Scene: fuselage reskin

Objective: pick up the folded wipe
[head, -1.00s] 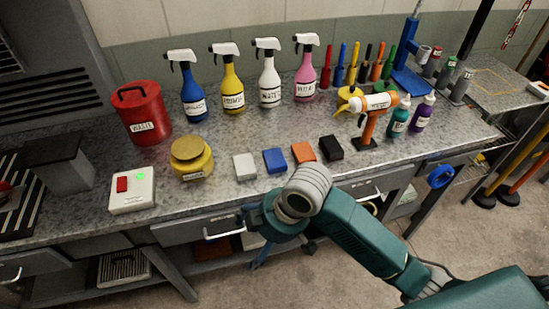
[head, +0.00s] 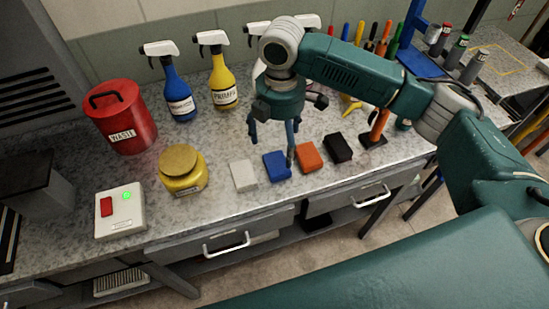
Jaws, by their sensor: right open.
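Several small flat pads lie in a row along the front of the grey bench: a white one (head: 243,175), a blue one (head: 277,166), an orange one (head: 308,157) and a black one (head: 338,148). The white one looks most like a folded wipe, but I cannot tell for sure which is the wipe. My right gripper (head: 272,150) is open, pointing down over the bench just behind the white and blue pads. One finger overlaps the blue pad's right edge in the picture; I cannot tell whether it touches. Nothing shows between the fingers. My left gripper is not in view.
A yellow jar (head: 183,172) and a switch box with a green light (head: 120,211) stand left of the pads. A red waste can (head: 120,118) and spray bottles (head: 178,95) stand behind. An orange tool (head: 377,128) stands right of the black pad.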

